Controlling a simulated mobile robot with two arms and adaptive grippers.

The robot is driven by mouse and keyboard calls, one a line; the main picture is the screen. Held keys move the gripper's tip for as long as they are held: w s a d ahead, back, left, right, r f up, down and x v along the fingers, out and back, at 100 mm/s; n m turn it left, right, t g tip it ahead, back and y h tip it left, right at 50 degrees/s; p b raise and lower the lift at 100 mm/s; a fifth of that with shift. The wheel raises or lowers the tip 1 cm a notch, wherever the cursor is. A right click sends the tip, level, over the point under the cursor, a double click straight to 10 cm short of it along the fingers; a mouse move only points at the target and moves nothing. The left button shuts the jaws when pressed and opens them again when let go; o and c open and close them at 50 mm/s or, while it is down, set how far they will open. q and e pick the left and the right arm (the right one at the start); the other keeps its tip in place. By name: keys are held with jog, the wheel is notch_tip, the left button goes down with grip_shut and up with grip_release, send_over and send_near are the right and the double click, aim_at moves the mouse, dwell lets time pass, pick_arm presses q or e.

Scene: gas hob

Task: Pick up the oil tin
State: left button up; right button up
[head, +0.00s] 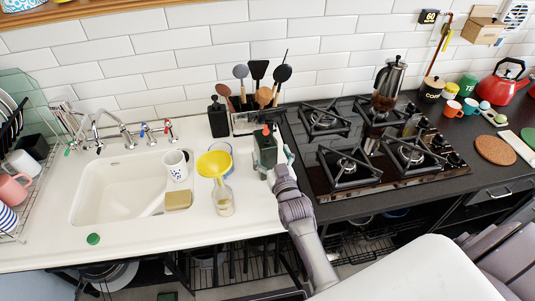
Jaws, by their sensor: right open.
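The oil tin (265,149) looks like a dark green upright can with a red cap. It stands on the white counter, left of the hob, in the head view. My right gripper (280,163) is open at the tin's right side, with its fingertips close to the tin. I cannot tell whether the fingers touch it. The gripper hides part of the tin's lower right side. My left gripper is not in view.
A utensil holder (252,121) and a black dispenser bottle (218,118) stand behind. The gas hob (322,184) lies right. A sponge (178,200) and patterned cup (176,165) are further left.

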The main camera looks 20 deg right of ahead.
jog(key=w, duration=0.4)
jog(key=shift+w+d+p, duration=0.1)
jog(key=shift+w+p, duration=0.25)
jog(key=shift+p, duration=0.05)
jog(key=shift+s, duration=0.1)
jog(key=shift+r, duration=0.1)
jog(key=c, duration=1.6)
